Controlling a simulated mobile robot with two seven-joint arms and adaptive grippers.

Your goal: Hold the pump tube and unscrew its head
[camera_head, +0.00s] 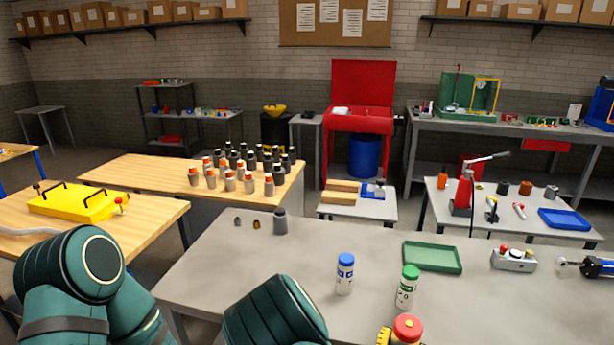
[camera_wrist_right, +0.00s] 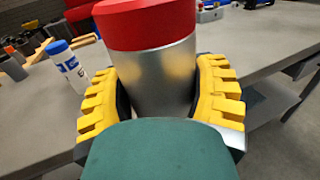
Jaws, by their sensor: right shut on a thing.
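The pump tube (camera_wrist_right: 152,75) is a silver cylinder with a red head (camera_wrist_right: 148,22) on top. In the right wrist view my right gripper (camera_wrist_right: 160,98) is shut around its silver body, one yellow padded finger on each side. The tube's lower part is hidden behind the teal link. In the head view the red head (camera_head: 407,326) shows at the bottom edge, with part of a yellow finger beside it. I cannot tell whether the tube touches the table. My left gripper is not in view; only teal arm links show at lower left.
A blue-capped bottle (camera_head: 345,274) and a green-capped bottle (camera_head: 407,287) stand on the grey table (camera_head: 300,262) just beyond. A green tray (camera_head: 432,256) lies behind them, with a small button box (camera_head: 513,259) to its right. The table's left middle is clear.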

